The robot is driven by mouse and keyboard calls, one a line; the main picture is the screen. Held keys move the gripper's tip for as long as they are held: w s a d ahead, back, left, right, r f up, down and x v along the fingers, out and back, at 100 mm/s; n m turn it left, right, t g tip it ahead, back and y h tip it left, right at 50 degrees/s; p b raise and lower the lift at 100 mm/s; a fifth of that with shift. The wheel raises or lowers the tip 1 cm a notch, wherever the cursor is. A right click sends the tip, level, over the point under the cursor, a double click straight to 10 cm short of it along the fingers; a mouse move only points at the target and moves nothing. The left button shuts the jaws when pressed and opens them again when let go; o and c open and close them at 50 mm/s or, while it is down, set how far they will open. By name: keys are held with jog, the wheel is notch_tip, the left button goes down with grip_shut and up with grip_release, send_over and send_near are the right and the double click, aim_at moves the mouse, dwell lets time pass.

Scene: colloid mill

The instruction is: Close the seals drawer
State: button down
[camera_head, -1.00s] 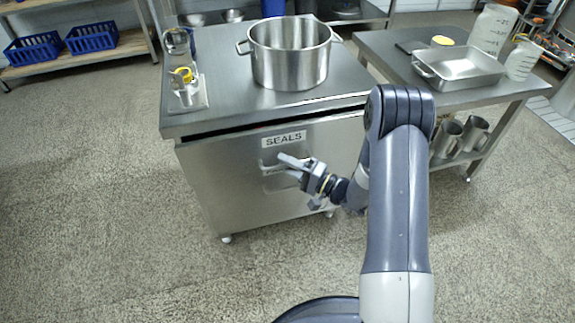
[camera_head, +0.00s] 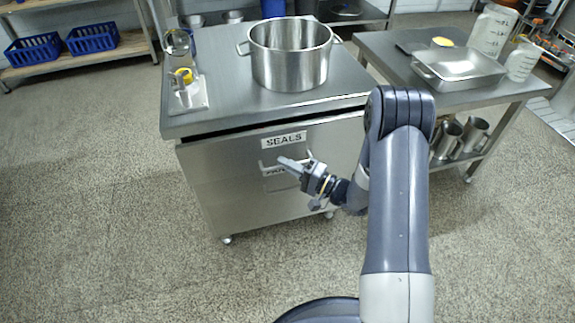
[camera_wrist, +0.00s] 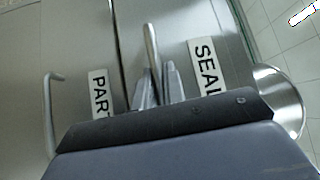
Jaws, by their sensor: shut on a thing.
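The seals drawer (camera_head: 235,150) is the upper drawer of the steel cabinet, with a SEALS label (camera_head: 284,141) on its front. Its front looks close to flush with the cabinet; I cannot tell if a small opening is left. A dark gap runs under the worktop. My gripper (camera_head: 292,164) is at the drawer front, below the label. In the wrist view, my gripper (camera_wrist: 158,88) has its fingers shut on the seals drawer handle (camera_wrist: 151,48), between the SEALS label and the PAR label (camera_wrist: 99,93). The fingers hide part of the handle.
A steel pot (camera_head: 290,68) stands on the worktop (camera_head: 225,100), with a small tray (camera_head: 190,97) holding a yellow-topped item at its left. A side table (camera_head: 455,98) with a steel pan (camera_head: 458,68) stands at the right. The floor at the left is clear.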

aim_at(286, 157)
jog(key=w, duration=0.2)
jog(key=w+a, duration=0.1)
jog(key=shift+w, duration=0.45)
jog(key=c, duration=1.5)
grip_release()
jog(key=shift+a, duration=0.1)
jog(key=shift+f, duration=0.1)
